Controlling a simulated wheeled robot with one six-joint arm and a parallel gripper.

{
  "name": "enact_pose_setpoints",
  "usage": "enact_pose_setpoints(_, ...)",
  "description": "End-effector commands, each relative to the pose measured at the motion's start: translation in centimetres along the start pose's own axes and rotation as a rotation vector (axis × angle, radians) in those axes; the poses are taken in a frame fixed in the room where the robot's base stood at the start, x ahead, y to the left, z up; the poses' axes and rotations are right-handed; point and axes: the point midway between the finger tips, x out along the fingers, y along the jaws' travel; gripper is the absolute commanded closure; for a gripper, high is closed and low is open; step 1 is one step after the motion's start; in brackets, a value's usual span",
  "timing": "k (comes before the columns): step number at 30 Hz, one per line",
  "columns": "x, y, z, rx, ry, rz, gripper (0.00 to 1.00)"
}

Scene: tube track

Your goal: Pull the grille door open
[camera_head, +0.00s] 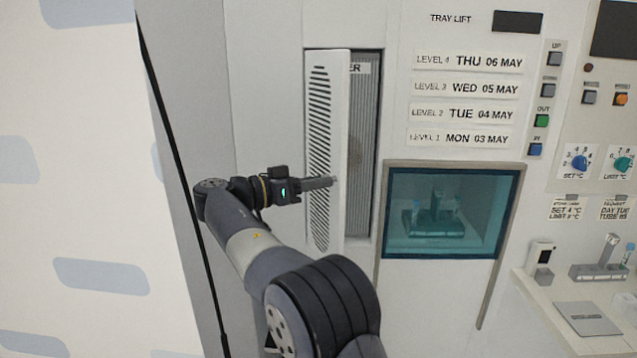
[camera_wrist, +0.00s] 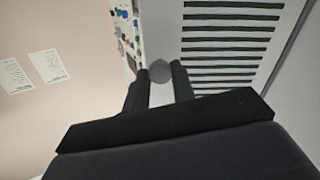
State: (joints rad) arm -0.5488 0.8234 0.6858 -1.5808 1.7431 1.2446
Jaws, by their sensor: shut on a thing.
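The grille door (camera_head: 320,120) is a tall white panel with dark slanted slots, standing ajar in the head view. To its right a strip of the grey ribbed recess (camera_head: 365,150) behind it shows. My gripper (camera_head: 334,181) is at the door's right, free edge, about mid-height, and is shut on a small grey knob. In the wrist view my two dark fingers (camera_wrist: 160,78) close around the rounded grey knob (camera_wrist: 160,72), and the door's slots (camera_wrist: 230,45) show to the right.
A teal-lit window (camera_head: 450,250) with a tray inside is right of the door, below level labels (camera_head: 465,100). A button column (camera_head: 545,100) and dials stand further right. A shelf (camera_head: 580,320) holds small devices. A white panelled wall (camera_head: 90,200) fills the left.

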Motion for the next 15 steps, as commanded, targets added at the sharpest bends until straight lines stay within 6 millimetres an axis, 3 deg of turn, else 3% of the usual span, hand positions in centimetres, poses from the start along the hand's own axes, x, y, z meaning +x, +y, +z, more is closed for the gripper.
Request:
enact_pose_setpoints(8,0.0,0.02,-0.15,0.002,0.003,-0.001,1.0)
enact_pose_setpoints(9,0.01,0.02,-0.15,0.002,0.003,-0.001,0.72)
enact_pose_setpoints(12,0.01,0.02,-0.13,0.002,0.002,-0.001,0.66)
enact_pose_setpoints(15,0.02,0.01,-0.1,0.002,0.002,-0.001,0.66)
